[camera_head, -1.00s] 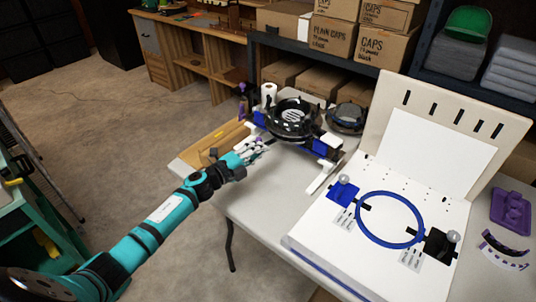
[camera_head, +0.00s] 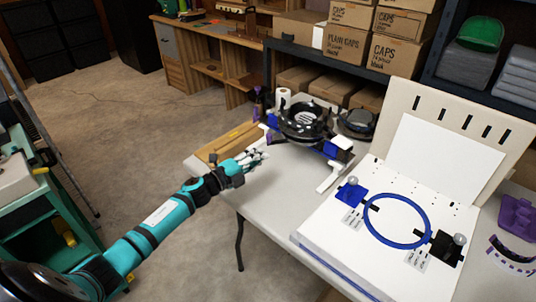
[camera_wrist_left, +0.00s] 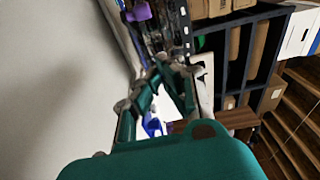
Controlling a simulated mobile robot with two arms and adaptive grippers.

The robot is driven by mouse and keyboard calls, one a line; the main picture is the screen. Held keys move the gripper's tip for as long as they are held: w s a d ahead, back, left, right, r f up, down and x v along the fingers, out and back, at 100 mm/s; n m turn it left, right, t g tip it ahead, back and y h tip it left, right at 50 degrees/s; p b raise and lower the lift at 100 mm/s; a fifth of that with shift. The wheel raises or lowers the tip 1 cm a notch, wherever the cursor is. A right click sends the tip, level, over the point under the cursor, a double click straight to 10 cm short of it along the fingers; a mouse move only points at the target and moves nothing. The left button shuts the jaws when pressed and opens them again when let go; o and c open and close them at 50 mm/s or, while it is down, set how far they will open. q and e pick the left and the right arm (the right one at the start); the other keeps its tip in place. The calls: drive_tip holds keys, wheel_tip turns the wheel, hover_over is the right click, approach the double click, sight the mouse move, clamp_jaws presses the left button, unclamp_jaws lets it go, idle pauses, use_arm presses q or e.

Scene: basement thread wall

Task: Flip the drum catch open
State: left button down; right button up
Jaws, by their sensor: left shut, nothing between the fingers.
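The drum (camera_head: 303,121), a black round ring with a pale centre, sits on a white and blue stand at the table's far left side. A white and blue block (camera_head: 338,149) is at its right side. I cannot make out the catch itself at this size. My left gripper (camera_head: 264,156) is shut and empty, in front of and to the left of the drum, apparently clear of it. In the left wrist view, the green fingers (camera_wrist_left: 172,62) meet in front of dark machine parts, with a purple knob (camera_wrist_left: 139,11) beyond them. My right gripper is out of view.
A white board with a blue hoop (camera_head: 397,220) stands to the right on the table. A second dark ring (camera_head: 357,123) is behind the drum. Cardboard boxes (camera_head: 346,45) fill the shelf behind. Bare tabletop (camera_head: 285,190) lies in front of the drum.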

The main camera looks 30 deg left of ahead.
use_arm(q)
drive_tip(key=s+a, duration=0.4)
drive_tip(key=a, duration=0.1)
drive_tip(key=shift+a+f, duration=0.15)
drive_tip(key=shift+f, duration=0.25)
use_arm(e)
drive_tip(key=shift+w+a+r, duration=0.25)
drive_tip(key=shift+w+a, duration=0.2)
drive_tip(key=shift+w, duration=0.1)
use_arm(q)
drive_tip(key=shift+s+f, duration=0.1)
